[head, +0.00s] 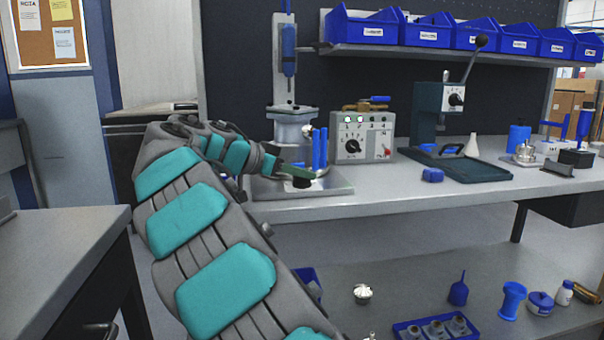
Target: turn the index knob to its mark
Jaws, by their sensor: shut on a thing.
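My gripper (301,172) is at the end of my teal and grey arm, low over the front of a grey base plate (338,187) on the bench. It is shut on a small black knob-like part (301,184), seen just below the green jaws. I cannot tell for sure that this is the index knob, and its mark is not visible. A grey control box (378,130) to the right has a black pointer knob (352,146) on a dial, with my gripper apart from it. Another dial knob (456,98) is on the dark green lever press (430,110).
Two blue upright posts (320,149) stand close behind my gripper, with a column stand (283,70) behind them. A lower shelf (400,280) holds several small parts.

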